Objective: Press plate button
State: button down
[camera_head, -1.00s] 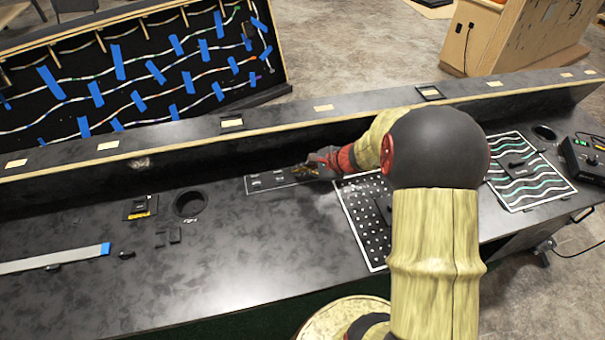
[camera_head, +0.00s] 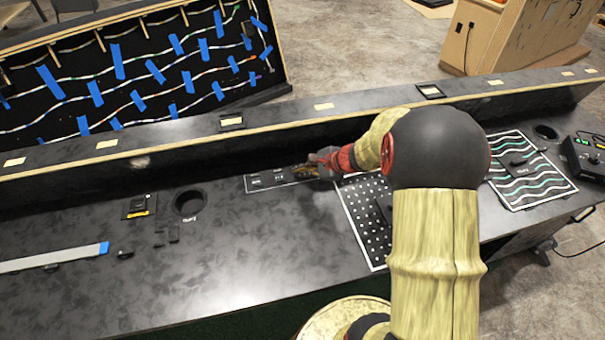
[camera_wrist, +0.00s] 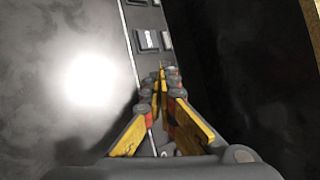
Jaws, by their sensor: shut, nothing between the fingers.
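A dark, white-outlined button plate (camera_head: 268,181) lies on the console at the foot of the back ledge. It carries several small buttons with pale labels that I cannot read, so I cannot tell which is the plate button. My gripper (camera_head: 302,170) is shut and empty over the right part of this plate, covering some of it. In the wrist view, the closed yellow fingertips (camera_wrist: 162,74) are beside a square black button with a white label (camera_wrist: 147,41). Whether the tips touch the plate or any button cannot be told.
A dotted panel (camera_head: 365,215) lies right of the plate, partly behind my arm. A wavy-line panel (camera_head: 525,180) is further right. A round hole (camera_head: 188,203) and a small black box (camera_head: 139,206) are to the left. The raised ledge (camera_head: 270,128) runs behind.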

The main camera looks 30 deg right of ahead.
jog(key=shift+f, duration=0.1)
dwell(0.3)
jog(key=shift+r, duration=0.45)
jog(key=shift+p, duration=0.3)
notch_tip(320, 180, up, 6)
jog(key=p, duration=0.4)
dwell(0.4)
